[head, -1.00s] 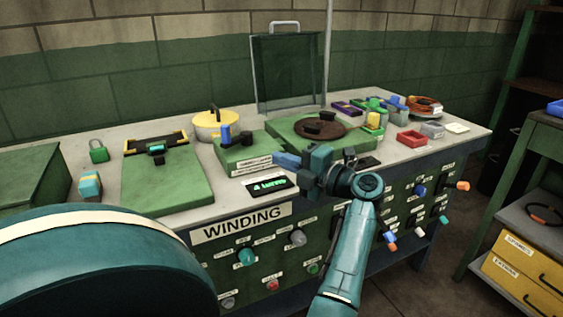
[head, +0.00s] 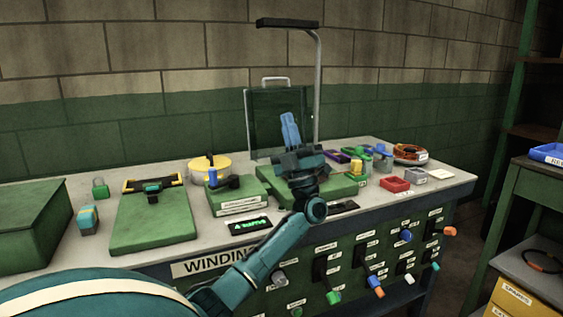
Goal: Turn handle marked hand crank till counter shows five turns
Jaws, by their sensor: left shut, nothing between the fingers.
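A green box (head: 225,201) on the bench carries a crank with an upright blue grip (head: 212,177) and a dark hub (head: 233,182). The white labels on its front are too small to read. A black counter display (head: 249,226) with green characters lies in front of the box; I cannot read its figure. My left gripper (head: 290,125) is shut and empty, its blue fingers pointing up. It is to the right of the crank, apart from it, and hides most of the disc on the green block (head: 345,185). My right gripper is not in view.
Red and grey trays (head: 395,184) and an orange coil (head: 410,154) are at right. A clear panel (head: 262,120) and a lamp post (head: 317,90) rise behind. Knobs line the bench front.

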